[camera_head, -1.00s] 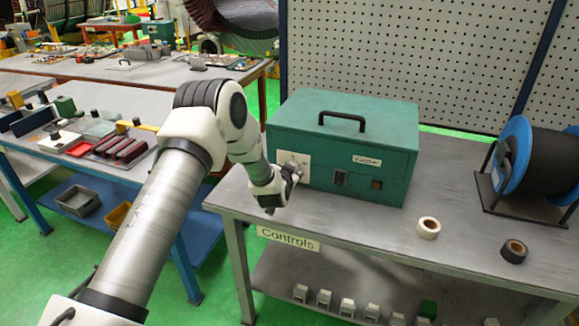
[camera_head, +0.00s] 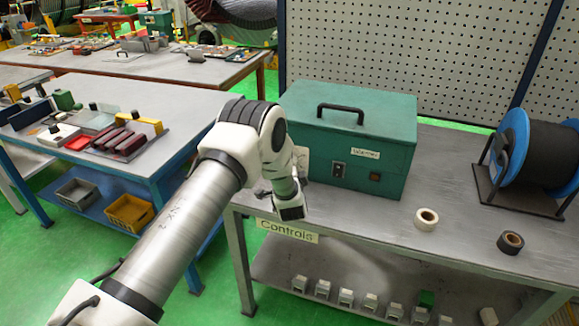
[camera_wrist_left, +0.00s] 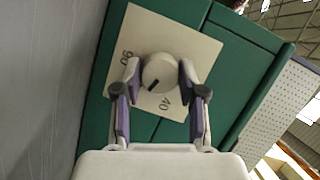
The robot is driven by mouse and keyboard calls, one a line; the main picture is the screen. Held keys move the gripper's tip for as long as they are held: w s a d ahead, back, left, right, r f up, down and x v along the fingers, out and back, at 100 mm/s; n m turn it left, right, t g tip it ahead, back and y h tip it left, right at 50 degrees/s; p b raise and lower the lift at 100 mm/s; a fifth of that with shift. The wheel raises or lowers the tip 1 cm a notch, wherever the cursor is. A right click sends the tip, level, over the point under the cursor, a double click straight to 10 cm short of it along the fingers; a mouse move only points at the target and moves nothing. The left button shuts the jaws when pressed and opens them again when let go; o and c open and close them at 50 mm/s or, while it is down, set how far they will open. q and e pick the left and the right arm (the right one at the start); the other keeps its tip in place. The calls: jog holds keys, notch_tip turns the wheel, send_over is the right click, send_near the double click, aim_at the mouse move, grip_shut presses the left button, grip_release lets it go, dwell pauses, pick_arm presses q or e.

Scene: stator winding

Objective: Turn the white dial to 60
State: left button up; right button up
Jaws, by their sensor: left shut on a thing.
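The green box (camera_head: 352,145) stands on the grey bench with a pale dial plate (camera_head: 303,162) on its front left, partly hidden by my left arm. In the left wrist view, the white round dial (camera_wrist_left: 159,72) sits on the square plate (camera_wrist_left: 197,45), which looks tilted. "90" is on the plate's left and "40" at lower right; other numbers are hidden or unreadable. The dial's black mark points down and left, between these two numbers. My left gripper (camera_wrist_left: 160,74) is shut on the dial, one finger on each side. My right gripper is not in view.
On the bench are a white tape roll (camera_head: 426,219), a black tape roll (camera_head: 510,242) and a blue-flanged spool (camera_head: 511,160). A pegboard (camera_head: 420,50) rises behind. A second table with trays and parts (camera_head: 100,130) stands at left.

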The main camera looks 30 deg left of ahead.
pick_arm(q)
jog(key=shift+r+m+y, duration=0.1)
jog(key=shift+m+y, duration=0.2)
jog(key=shift+m, duration=0.6)
jog(key=o, duration=0.9)
jog(key=shift+c, duration=0.2)
jog(key=shift+o, duration=1.4)
jog(key=shift+w+a, duration=0.1)
jog(key=v, duration=1.2)
jog(key=shift+a+f, duration=0.1)
jog(key=shift+f, duration=0.2)
